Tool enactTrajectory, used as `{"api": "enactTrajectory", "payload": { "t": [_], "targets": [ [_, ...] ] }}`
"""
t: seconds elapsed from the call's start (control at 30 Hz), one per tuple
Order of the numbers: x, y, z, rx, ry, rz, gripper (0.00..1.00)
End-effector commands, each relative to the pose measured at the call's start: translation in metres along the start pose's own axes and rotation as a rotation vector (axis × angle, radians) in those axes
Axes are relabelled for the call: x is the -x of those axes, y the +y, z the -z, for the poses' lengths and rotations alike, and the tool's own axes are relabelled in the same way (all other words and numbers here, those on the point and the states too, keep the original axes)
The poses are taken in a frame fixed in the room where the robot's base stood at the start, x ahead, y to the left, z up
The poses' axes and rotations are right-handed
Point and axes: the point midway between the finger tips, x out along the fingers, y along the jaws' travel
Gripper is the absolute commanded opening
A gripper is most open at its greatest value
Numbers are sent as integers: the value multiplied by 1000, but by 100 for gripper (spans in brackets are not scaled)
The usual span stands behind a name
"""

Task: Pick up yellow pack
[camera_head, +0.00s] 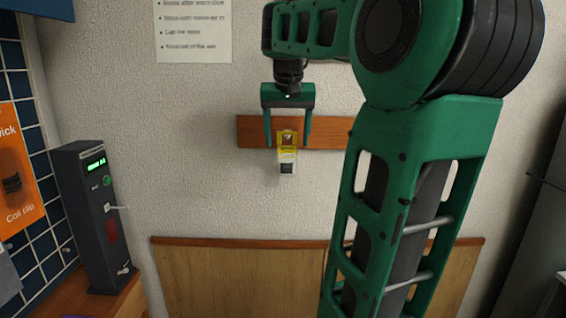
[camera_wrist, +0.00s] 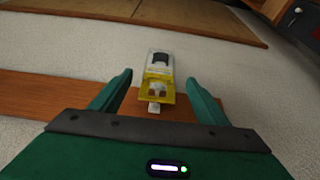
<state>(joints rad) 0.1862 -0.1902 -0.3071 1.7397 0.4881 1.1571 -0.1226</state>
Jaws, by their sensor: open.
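The yellow pack (camera_head: 287,153) hangs in front of a wooden board on the wall in the head view. It has a yellow upper part with a small window and a pale lower part with a dark patch. It also shows in the wrist view (camera_wrist: 159,78), where it lies between the finger lines, with a white tab at its near end. My gripper (camera_head: 288,142) is open, with one finger on each side of the pack's upper part. In the wrist view my gripper (camera_wrist: 160,85) shows gaps between both fingers and the pack.
The wooden board (camera_head: 333,132) is fixed to the textured wall. A dark device (camera_head: 90,215) with a green display stands at the left, beside an orange packet (camera_head: 17,170) on blue tiles. A wooden panel (camera_head: 240,280) covers the lower wall. A paper notice (camera_head: 193,30) hangs above.

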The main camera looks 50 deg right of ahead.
Motion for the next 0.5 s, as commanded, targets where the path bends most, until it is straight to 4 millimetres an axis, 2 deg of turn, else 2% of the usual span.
{"api": "enactTrajectory", "payload": {
  "t": [0.1, 0.37, 0.5],
  "targets": [
    [-18, 0, -1, 1, -2, -1, 69],
    [-36, 0, -1, 1, -2, 1, 69],
    [-54, -1, -1, 2, -4, 0, 69]
  ]
}}
